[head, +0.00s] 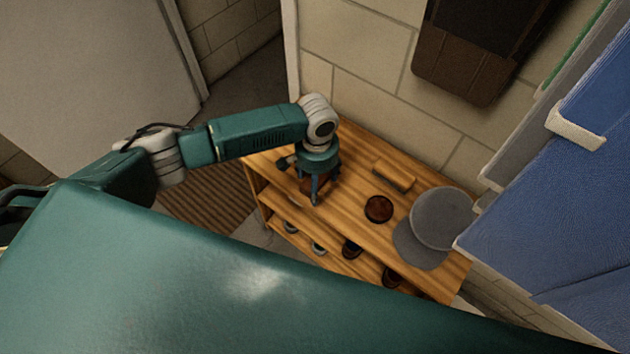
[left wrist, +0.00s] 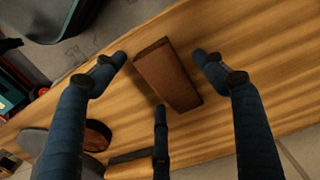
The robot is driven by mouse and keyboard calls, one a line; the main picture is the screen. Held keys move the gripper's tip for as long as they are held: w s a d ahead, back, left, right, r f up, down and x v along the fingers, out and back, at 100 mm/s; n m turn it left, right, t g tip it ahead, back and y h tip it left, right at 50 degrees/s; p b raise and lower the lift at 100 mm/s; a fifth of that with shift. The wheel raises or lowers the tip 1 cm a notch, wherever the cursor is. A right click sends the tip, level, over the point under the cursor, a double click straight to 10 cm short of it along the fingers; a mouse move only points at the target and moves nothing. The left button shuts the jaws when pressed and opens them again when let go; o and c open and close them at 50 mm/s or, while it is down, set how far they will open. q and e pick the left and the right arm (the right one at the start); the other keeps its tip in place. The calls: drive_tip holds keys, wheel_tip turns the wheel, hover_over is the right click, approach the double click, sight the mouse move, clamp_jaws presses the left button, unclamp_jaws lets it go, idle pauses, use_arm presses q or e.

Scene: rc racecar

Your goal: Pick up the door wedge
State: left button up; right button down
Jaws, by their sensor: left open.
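The door wedge looks like a brown, tapered block (left wrist: 167,75) lying on the wooden shelf top (left wrist: 270,85). In the left wrist view it lies between the spread fingers of my left gripper (left wrist: 160,72), with visible gaps on both sides. In the head view my left gripper (head: 317,190) points down over the left part of the shelf unit (head: 345,190). It hides most of the wedge there. The gripper is open and holds nothing. My right gripper is not in view.
A lighter wooden block (head: 394,177), a round brown item (head: 378,209) and a grey cap (head: 440,220) sit to the right on the shelf top. Shoes (head: 352,248) stand on the lower shelf. The wall is behind, and blue hanging cloth (head: 560,180) is at right.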

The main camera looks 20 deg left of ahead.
use_arm(q)
drive_tip(key=c, duration=1.3)
drive_tip(key=shift+r, duration=0.1)
